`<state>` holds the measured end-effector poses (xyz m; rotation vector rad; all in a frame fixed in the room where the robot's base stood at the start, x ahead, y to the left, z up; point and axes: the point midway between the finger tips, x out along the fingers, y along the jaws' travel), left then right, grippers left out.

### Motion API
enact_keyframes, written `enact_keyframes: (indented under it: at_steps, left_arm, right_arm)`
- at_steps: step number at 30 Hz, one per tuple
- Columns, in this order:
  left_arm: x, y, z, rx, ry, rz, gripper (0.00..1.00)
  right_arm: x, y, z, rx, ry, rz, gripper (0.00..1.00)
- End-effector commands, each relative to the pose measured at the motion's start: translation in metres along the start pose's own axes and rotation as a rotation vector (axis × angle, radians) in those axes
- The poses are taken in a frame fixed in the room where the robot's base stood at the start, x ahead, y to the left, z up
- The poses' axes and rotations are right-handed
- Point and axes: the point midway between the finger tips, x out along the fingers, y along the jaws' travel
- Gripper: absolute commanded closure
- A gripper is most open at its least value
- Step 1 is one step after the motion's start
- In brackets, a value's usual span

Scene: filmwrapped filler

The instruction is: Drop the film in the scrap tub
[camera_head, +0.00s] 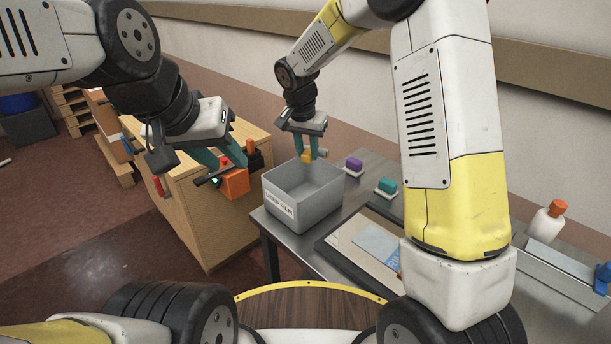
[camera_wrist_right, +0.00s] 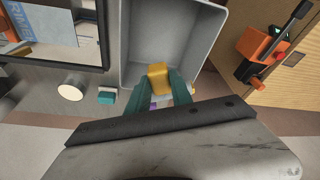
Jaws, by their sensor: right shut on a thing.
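The grey scrap tub (camera_head: 330,200) stands on the table corner with a white label ending in "FILM" on its side. My right gripper (camera_head: 308,157) points down over the tub's far part, its teal fingers shut on a yellow piece (camera_wrist_right: 158,76). This piece looks like a small block in the right wrist view; I cannot tell film from filler in it. In that view the tub's grey inside (camera_wrist_right: 170,35) lies behind the piece and looks empty where visible. My left gripper (camera_head: 221,157) has its fingers apart above an orange device (camera_head: 235,182), with nothing seen between them.
A framed board (camera_head: 343,240) lies at the table front. A white bottle (camera_head: 547,224) stands at right. The wooden cabinet (camera_head: 200,225) borders the tub's left.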

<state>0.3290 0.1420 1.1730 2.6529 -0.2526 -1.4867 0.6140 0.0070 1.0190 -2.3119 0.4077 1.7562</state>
Motion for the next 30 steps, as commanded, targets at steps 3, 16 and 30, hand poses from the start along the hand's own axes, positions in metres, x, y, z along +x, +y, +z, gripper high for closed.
enact_keyframes:
  at_steps: [3, 16, 30]
  left_arm:
    - [0.0, 0.0, 0.0, 0.0, 0.0, 0.0, 0.64]
    - [0.0, 0.0, 0.0, 0.0, 0.0, 0.0, 0.64]
    - [0.0, 0.0, 0.0, 0.0, 0.0, 0.0, 0.64]
  right_arm:
    - [0.012, 0.001, 0.004, 0.0, -0.002, 0.003, 1.0]
    - [0.052, 0.001, 0.014, -0.001, -0.001, 0.001, 1.0]
    - [0.054, 0.001, 0.015, -0.001, -0.001, 0.0, 0.48]
